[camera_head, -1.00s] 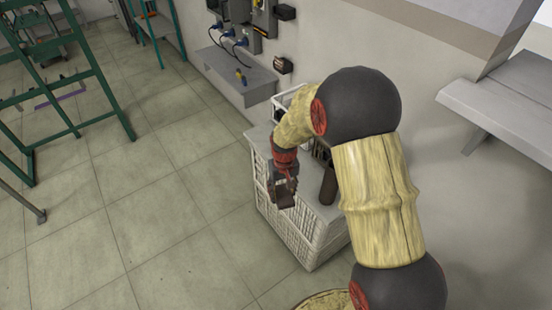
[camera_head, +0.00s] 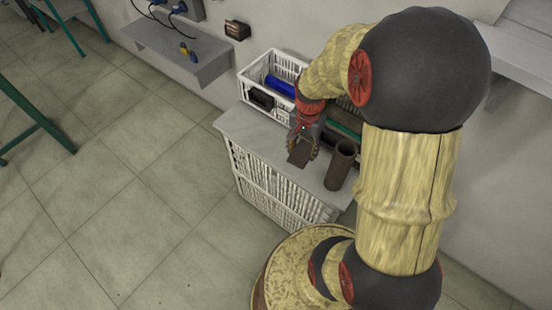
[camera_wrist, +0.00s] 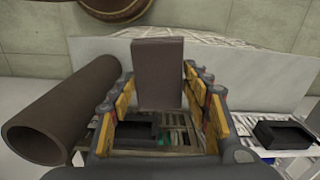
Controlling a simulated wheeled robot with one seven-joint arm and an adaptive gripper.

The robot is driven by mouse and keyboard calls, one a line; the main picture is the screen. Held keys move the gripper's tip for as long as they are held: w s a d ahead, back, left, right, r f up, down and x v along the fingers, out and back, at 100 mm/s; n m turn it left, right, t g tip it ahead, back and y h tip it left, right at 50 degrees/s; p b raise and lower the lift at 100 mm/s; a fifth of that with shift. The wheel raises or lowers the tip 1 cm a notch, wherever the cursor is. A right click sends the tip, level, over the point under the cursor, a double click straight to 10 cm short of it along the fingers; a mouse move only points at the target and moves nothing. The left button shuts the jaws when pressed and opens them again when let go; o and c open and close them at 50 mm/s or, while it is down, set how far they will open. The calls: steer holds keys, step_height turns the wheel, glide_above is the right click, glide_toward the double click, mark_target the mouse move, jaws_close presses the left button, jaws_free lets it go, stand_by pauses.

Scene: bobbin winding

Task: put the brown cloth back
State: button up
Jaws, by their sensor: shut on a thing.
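My gripper (camera_head: 306,136) is above the pale top of a white slatted cabinet (camera_head: 245,124). It is shut on the brown cloth (camera_head: 299,154), a flat, stiff-looking dark brown rectangle. In the wrist view the cloth (camera_wrist: 158,72) stands out between the two yellow-and-grey fingers, and its lower end is hidden by the gripper. I cannot tell whether the cloth touches the cabinet top.
A brown hollow tube (camera_head: 341,166) stands on the cabinet top just right of the cloth; it also shows in the wrist view (camera_wrist: 65,108). A white basket (camera_head: 252,78) with blue and black items stands behind. A grey wall shelf (camera_head: 180,55) is at the back left. The cabinet top's left part is bare.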

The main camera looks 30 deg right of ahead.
steer(key=shift+s+d+f+m, duration=0.25)
steer(key=shift+s+d+m, duration=0.2)
steer(key=shift+s+m, duration=0.3)
steer(key=w+a+f+b, duration=0.2)
steer(key=w+f+b, duration=0.15)
steer(key=w, duration=0.45)
steer(key=b, duration=0.2)
glide_above(277, 155)
steer(key=f, duration=0.5)
steer(key=shift+s+f, duration=0.25)
steer(key=shift+s, duration=0.05)
steer(key=shift+w+f, duration=0.15)
steer(key=shift+f, duration=0.2)
steer(key=shift+w+f+b, duration=0.15)
steer(key=shift+f+b, duration=0.65)
steer(key=shift+f, duration=0.7)
steer(key=shift+f, duration=0.15)
steer(key=o, duration=1.1)
